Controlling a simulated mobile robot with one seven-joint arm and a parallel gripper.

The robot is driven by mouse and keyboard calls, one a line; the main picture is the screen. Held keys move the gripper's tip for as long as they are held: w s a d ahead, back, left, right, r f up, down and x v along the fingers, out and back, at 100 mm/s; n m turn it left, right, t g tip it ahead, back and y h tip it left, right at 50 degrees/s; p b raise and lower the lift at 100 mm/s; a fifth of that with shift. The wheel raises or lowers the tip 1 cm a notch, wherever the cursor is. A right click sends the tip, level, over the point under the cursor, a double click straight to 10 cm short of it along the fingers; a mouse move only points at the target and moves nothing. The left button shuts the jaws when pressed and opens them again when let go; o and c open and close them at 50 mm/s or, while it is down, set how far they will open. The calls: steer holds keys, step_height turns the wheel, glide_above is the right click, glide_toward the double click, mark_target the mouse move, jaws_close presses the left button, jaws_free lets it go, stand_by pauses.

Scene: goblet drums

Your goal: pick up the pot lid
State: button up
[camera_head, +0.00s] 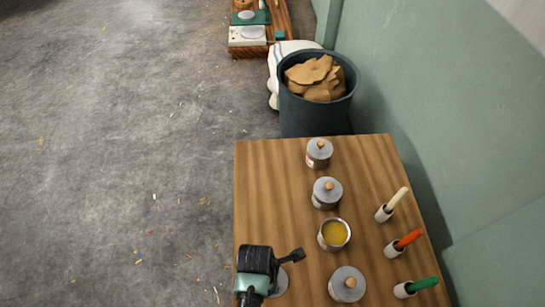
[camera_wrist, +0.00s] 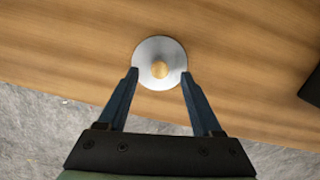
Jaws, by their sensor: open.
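The pot lid (camera_wrist: 147,50), a round grey disc with a wooden knob (camera_wrist: 160,70), lies on the wooden table. In the head view only part of the lid (camera_head: 281,284) shows beside my arm, near the table's left edge. My gripper (camera_wrist: 160,74) is open and empty, its two blue fingers pointing at the lid. In the wrist view the knob appears between the fingertips, which overlap the lid's near rim; I cannot tell the height gap. An open pot with yellow contents (camera_head: 335,233) stands up and right of the lid.
Three lidded pots (camera_head: 319,152) (camera_head: 327,192) (camera_head: 348,284) stand on the table (camera_head: 262,190). Brushes with white, orange and green handles (camera_head: 409,239) stand in holders at right. A dark bin (camera_head: 314,120) is beyond the table, a green wall (camera_head: 430,120) at right.

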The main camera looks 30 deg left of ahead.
step_height(320, 180, down, 2)
steer(key=shift+w+d+f, duration=0.1)
jaws_close()
stand_by(0.4)
